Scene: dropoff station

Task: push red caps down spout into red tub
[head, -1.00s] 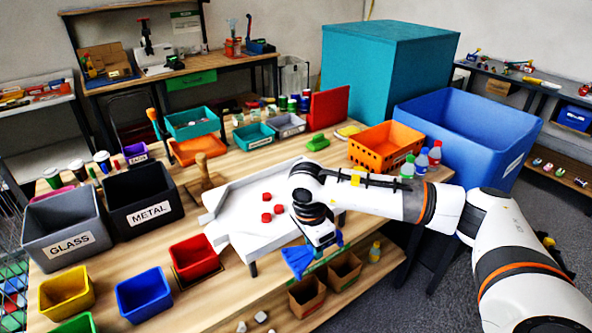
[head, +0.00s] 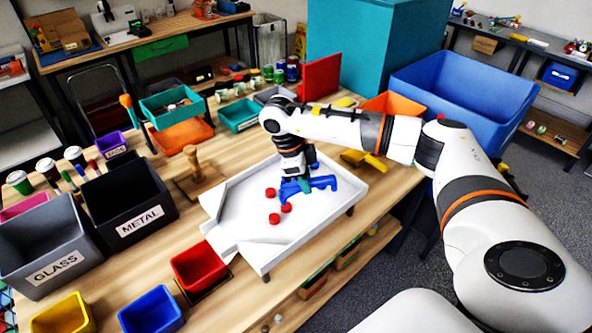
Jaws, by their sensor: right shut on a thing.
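Three red caps (head: 274,219) lie on the white tray (head: 322,221), left of and below my right gripper. The tray stands on short legs and narrows to a spout (head: 224,241) at its left end. The red tub (head: 200,267) sits just below the spout, on a dark square. My right gripper (head: 301,178) is over the tray, shut on a blue pusher (head: 322,183) with a teal part. The pusher is close to the caps; I cannot tell whether it touches one or the tray floor. My left gripper is out of view.
The black METAL bin (head: 128,205) and grey GLASS bin (head: 40,250) stand left. A wooden-handled tool (head: 193,163) stands behind the tray. Yellow (head: 62,315) and blue (head: 150,310) tubs are in front. A yellow tool (head: 365,160) lies right of my gripper.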

